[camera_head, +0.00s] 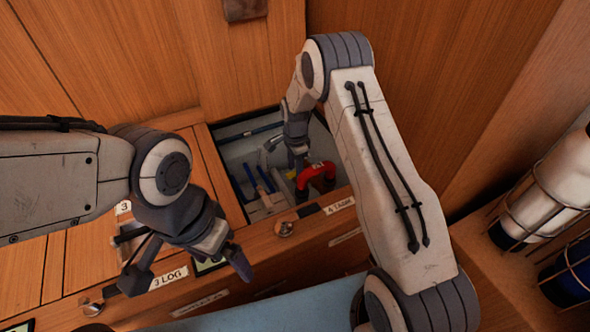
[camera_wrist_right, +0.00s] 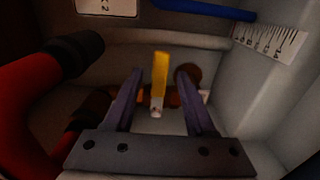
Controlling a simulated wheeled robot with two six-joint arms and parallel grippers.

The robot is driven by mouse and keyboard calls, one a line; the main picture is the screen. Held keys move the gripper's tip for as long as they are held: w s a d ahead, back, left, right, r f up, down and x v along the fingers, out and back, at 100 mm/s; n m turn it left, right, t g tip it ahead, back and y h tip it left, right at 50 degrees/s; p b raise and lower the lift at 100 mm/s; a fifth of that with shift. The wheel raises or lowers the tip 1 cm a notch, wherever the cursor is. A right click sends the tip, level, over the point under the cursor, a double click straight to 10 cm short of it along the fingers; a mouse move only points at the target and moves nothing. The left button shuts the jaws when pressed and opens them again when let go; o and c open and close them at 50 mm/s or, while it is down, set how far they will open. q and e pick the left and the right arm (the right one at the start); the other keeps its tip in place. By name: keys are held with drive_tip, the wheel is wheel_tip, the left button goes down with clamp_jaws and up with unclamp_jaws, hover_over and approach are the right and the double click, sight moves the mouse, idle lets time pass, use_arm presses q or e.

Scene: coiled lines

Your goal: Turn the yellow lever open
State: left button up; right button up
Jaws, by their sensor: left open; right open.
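The yellow lever (camera_wrist_right: 159,76) stands upright in the right wrist view, on a brownish pipe or valve (camera_wrist_right: 178,97) low in a compartment. My right gripper (camera_wrist_right: 161,82) is open, with one finger on each side of the lever in the picture; I cannot tell whether either finger touches it. In the head view my right gripper (camera_head: 298,160) reaches down into the open compartment (camera_head: 231,134), and the lever is mostly hidden there. My left gripper (camera_head: 190,268) is open and empty above the wooden front with the "3 LOG" label.
A thick red pipe (camera_head: 317,178) bends beside my right gripper and also fills the left of the right wrist view (camera_wrist_right: 30,110). Blue pipes (camera_head: 257,180) and a ruled scale (camera_wrist_right: 268,38) lie within the compartment. Caged bottles (camera_head: 548,190) stand at the right.

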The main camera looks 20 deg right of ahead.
clamp_jaws()
idle(1.3)
